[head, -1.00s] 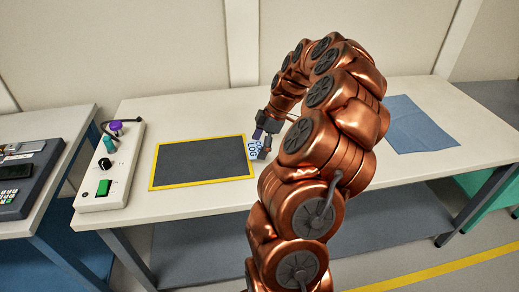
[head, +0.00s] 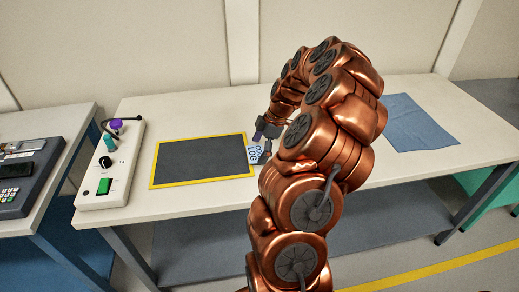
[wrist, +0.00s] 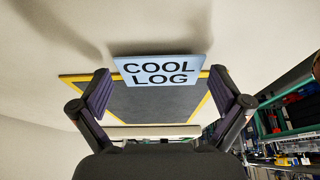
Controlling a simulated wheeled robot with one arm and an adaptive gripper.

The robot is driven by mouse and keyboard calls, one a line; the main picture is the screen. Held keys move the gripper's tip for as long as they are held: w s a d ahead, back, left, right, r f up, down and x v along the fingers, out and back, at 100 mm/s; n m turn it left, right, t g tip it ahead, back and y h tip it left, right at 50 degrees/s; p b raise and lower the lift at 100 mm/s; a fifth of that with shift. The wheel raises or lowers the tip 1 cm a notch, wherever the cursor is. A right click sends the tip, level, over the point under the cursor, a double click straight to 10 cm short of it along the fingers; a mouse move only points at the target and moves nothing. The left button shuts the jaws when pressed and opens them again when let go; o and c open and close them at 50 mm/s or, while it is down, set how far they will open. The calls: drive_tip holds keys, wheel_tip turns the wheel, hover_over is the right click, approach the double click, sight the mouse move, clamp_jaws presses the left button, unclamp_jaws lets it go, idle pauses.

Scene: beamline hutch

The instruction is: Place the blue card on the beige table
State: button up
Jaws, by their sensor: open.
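The blue card (head: 254,155), printed "COOL LOG", is at the right edge of the yellow-bordered dark mat on the beige table (head: 190,112). It appears to rest on the tabletop; its contact with the table is hard to make out. In the wrist view the card (wrist: 161,70) shows just beyond my fingertips, with a dark shadow beside it. My gripper (head: 264,143) is open, close to the card, with a finger spread on either side in the wrist view (wrist: 162,92). My arm hides part of the table to the right of the card.
The dark mat (head: 200,160) lies left of the card. A white control box (head: 108,170) with a green button and a black knob stands at the table's left end. A blue cloth (head: 418,124) lies at the right. Table around the cloth is clear.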

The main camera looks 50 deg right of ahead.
drive_tip(key=shift+r, duration=0.25)
drive_tip(key=shift+d+r, duration=0.2)
drive_tip(key=shift+r, duration=0.1)
drive_tip(key=b+v, duration=0.1)
drive_tip(key=v, duration=1)
drive_tip(key=a+r+m+g, duration=0.1)
drive_tip(key=a+r, duration=0.1)
drive_tip(key=a, duration=1.1)
drive_tip(key=a+r+m+g, duration=0.1)
drive_tip(key=a+r+g, duration=0.1)
drive_tip(key=a, duration=1.2)
drive_tip(key=s+a+f+m+h, duration=0.1)
drive_tip(key=s+a+f+m, duration=0.1)
drive_tip(key=s, duration=0.5)
drive_tip(key=s+a+f+m+g+h, duration=0.1)
drive_tip(key=s+a+f+m, duration=0.2)
drive_tip(key=s, duration=0.3)
drive_tip(key=s+a+f+m+h, duration=0.1)
drive_tip(key=s+a+f+m, duration=0.1)
drive_tip(key=s, duration=0.5)
drive_tip(key=shift+s+a+m+g, duration=0.3)
drive_tip(key=shift+a+m, duration=0.5)
drive_tip(key=shift+a, duration=0.6)
